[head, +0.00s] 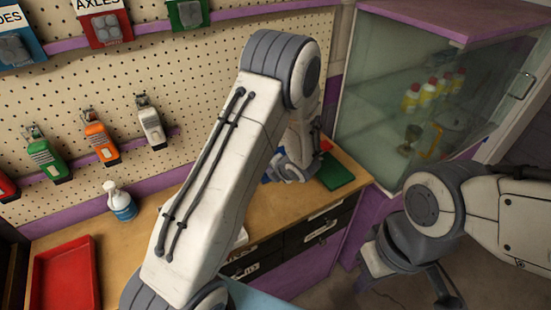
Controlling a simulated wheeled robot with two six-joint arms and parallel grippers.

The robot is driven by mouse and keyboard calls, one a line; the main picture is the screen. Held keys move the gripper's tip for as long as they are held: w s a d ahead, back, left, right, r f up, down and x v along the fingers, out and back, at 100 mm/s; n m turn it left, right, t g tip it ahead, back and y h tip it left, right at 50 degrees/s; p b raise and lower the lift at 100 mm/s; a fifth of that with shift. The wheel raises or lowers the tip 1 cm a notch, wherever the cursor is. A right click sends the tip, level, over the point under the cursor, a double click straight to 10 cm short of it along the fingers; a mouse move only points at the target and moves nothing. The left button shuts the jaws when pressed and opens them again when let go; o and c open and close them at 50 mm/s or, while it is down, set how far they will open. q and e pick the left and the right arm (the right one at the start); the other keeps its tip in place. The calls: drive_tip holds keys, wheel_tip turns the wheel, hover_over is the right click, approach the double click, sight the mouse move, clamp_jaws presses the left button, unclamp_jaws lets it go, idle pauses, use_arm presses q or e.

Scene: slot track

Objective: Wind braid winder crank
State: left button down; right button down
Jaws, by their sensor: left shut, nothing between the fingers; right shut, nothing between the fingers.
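No braid winder or crank can be made out; my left arm covers the middle of the wooden bench (150,215). My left gripper (289,172) is low over the bench's right part, beside a flat green block (335,172). It is shut, and its fingertips are mostly hidden behind the arm. A small blue patch shows at its left; I cannot tell what it belongs to. My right gripper (443,288) hangs low at the bottom right, apart from the bench, shut and empty.
A glass cabinet (400,60) holding several bottles (428,92) stands at the right. A red tray (66,275) and a spray bottle (120,203) are on the bench's left. Drawers (318,228) are below.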

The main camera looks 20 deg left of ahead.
use_arm(q)
drive_tip(key=shift+f, duration=0.35)
drive_tip(key=shift+s+d, duration=0.7)
drive_tip(key=shift+d, duration=0.25)
drive_tip(key=shift+s+d, duration=0.7)
drive_tip(key=shift+d, duration=0.2)
drive_tip(key=shift+s+d, duration=0.7)
drive_tip(key=shift+d, duration=0.25)
